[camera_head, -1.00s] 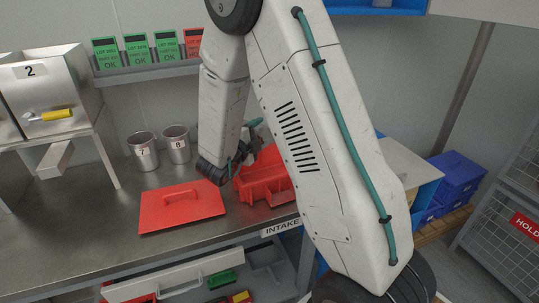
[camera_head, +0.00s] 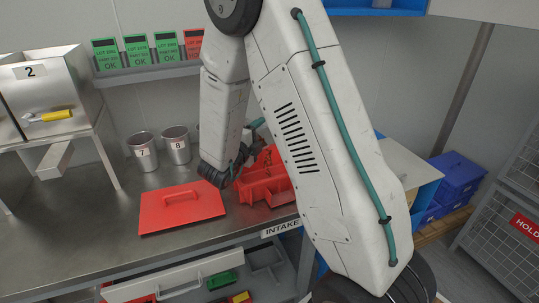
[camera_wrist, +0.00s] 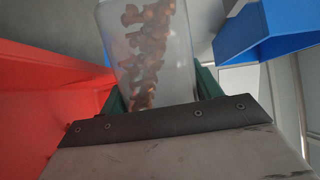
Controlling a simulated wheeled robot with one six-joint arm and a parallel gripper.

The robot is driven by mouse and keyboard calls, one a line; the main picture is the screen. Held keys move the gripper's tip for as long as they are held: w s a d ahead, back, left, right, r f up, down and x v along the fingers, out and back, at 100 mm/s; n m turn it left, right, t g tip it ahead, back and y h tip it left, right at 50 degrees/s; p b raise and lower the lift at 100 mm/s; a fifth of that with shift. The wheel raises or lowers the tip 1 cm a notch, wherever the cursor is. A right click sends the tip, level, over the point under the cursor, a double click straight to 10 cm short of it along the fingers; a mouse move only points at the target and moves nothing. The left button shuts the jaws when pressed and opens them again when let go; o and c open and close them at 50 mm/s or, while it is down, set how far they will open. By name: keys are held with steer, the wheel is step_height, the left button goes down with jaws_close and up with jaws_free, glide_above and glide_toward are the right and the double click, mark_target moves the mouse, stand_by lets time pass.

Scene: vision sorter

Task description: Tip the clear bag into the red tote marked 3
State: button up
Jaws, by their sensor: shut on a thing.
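The clear bag (camera_wrist: 152,50) shows in the wrist view with several brown pieces inside. My gripper (camera_wrist: 160,92) is shut on it, with a green finger on each side. The red tote (camera_head: 268,192) stands on the bench beside my wrist in the head view, partly hidden by my arm. A red wall, seemingly the tote's, fills the left of the wrist view (camera_wrist: 45,95). No mark 3 can be read. The gripper's tips are mostly hidden in the head view.
A red lid (camera_head: 180,209) with a handle lies on the bench left of the tote. Metal cups marked 7 (camera_head: 143,152) and 8 (camera_head: 177,146) stand behind it. A blue bin (camera_wrist: 265,28) is at upper right in the wrist view. Bench front-left is clear.

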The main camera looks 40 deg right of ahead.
steer(key=shift+s+d+r+m+h+b, duration=0.1)
steer(key=shift+s+r+m+h+b, duration=0.2)
steer(key=shift+m, duration=0.65)
steer(key=shift+s+r+m+h+b, duration=0.1)
steer(key=shift+s+m+h, duration=0.25)
steer(key=shift+m, duration=0.55)
steer(key=shift+s+d+r+m+h+b, duration=0.15)
steer(key=shift+s+m, duration=0.3)
steer(key=shift+m, duration=0.5)
stand_by(1.5)
